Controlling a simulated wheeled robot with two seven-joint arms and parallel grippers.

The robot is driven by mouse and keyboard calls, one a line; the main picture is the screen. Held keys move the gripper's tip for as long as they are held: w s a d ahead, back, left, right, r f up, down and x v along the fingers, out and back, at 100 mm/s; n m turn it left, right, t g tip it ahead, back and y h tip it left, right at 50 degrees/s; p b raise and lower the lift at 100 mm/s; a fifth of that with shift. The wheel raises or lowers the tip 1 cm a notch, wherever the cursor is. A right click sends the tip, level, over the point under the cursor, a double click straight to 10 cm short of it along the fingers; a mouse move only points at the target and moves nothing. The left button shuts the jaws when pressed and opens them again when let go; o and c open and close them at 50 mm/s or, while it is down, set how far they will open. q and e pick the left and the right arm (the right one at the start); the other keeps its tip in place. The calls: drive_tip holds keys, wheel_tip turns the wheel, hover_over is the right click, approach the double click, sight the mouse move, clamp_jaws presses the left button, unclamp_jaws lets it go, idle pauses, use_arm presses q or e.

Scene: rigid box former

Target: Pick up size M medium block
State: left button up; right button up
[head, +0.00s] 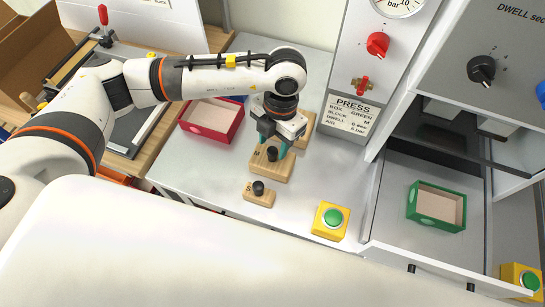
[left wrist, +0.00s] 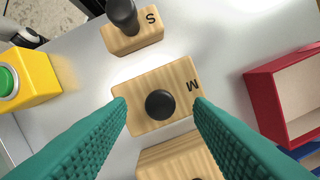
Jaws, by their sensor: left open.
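The size M block (head: 268,173) is a wooden block with a black knob, standing on the grey table between a smaller and a larger block. It also shows in the left wrist view (left wrist: 138,90), marked M, with the knob near the middle. My left gripper (head: 273,147) is open and points down over the M block. In the left wrist view its teal fingers (left wrist: 160,105) are on either side of the knob, over the block, with nothing clearly held. Whether they touch the block I cannot tell. My right gripper is not in view.
The smaller S block (head: 257,199) is nearer the table's front edge. The larger block (head: 307,125) is behind, partly hidden. A red box (head: 236,128) lies left, a yellow button box (head: 324,230) right. A green box (head: 437,222) sits in the press, whose panel (head: 350,118) rises behind.

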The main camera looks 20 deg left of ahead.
sight(273, 150)
use_arm(q)
drive_tip(key=shift+s+a+f+p, duration=0.15)
drive_tip(key=shift+f+p, duration=0.1)
drive_tip(key=shift+f, duration=0.65)
drive_tip(key=shift+s+d+f+p, duration=0.1)
drive_tip(key=shift+f+p, duration=0.1)
drive_tip(key=shift+f, duration=0.7)
clamp_jaws()
